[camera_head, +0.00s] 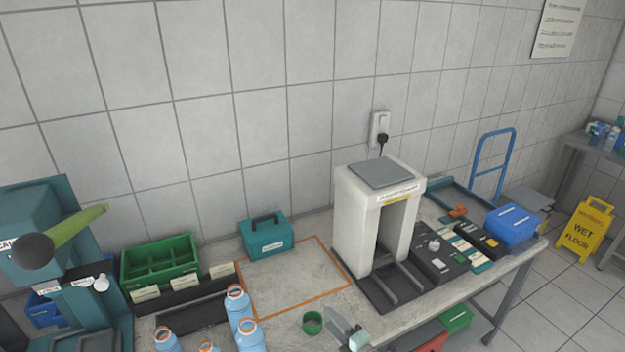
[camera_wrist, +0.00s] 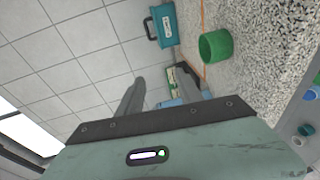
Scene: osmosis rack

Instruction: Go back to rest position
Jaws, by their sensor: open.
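My gripper shows at the bottom edge of the head view (camera_head: 342,326), just right of a green cup (camera_head: 312,322) on the bench. In the wrist view my gripper (camera_wrist: 160,92) has its two grey fingers apart, with nothing seen held between them. The green cup (camera_wrist: 216,46) stands beyond the fingers and to their right in that view, apart from them. The rest of my arm is out of the head view.
Several blue bottles (camera_head: 238,306) stand left of the cup. A white press-like machine (camera_head: 352,230) stands to the right. Behind are an orange-outlined bare area (camera_head: 290,282), a teal case (camera_head: 266,236) and a green tray (camera_head: 160,262). A teal machine (camera_head: 30,225) stands far left.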

